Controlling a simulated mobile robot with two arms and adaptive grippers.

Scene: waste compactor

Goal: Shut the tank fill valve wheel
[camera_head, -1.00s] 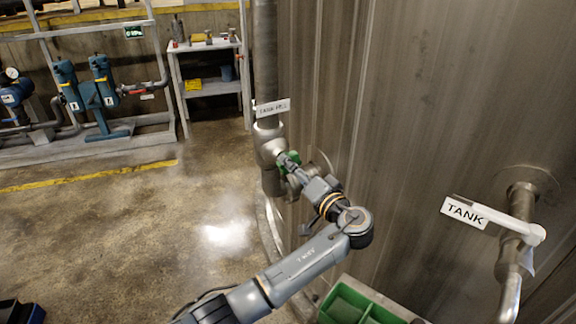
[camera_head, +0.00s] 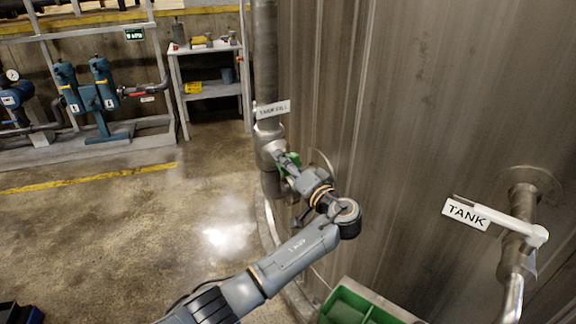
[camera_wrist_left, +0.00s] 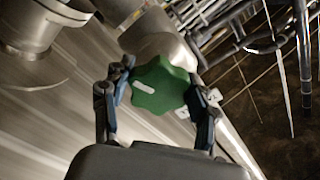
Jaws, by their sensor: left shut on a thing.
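The green tank fill valve wheel (camera_wrist_left: 160,86) is lobed, with a white mark on its face. It sits on the grey valve body of the vertical pipe (camera_head: 266,60), under the "TANK FILL" label (camera_head: 272,109). My left gripper (camera_wrist_left: 156,95) is shut on the wheel, one finger on each side of it. In the head view my left gripper (camera_head: 287,162) hides much of the wheel, and only some green (camera_head: 290,165) shows around the fingers. My right gripper is not in view.
The large metal tank (camera_head: 400,110) stands close on the right. A white lever with a "TANK" label (camera_head: 467,213) sticks out from its pipe. A green bin (camera_head: 345,305) stands below my arm. Open floor (camera_head: 130,235) lies to the left.

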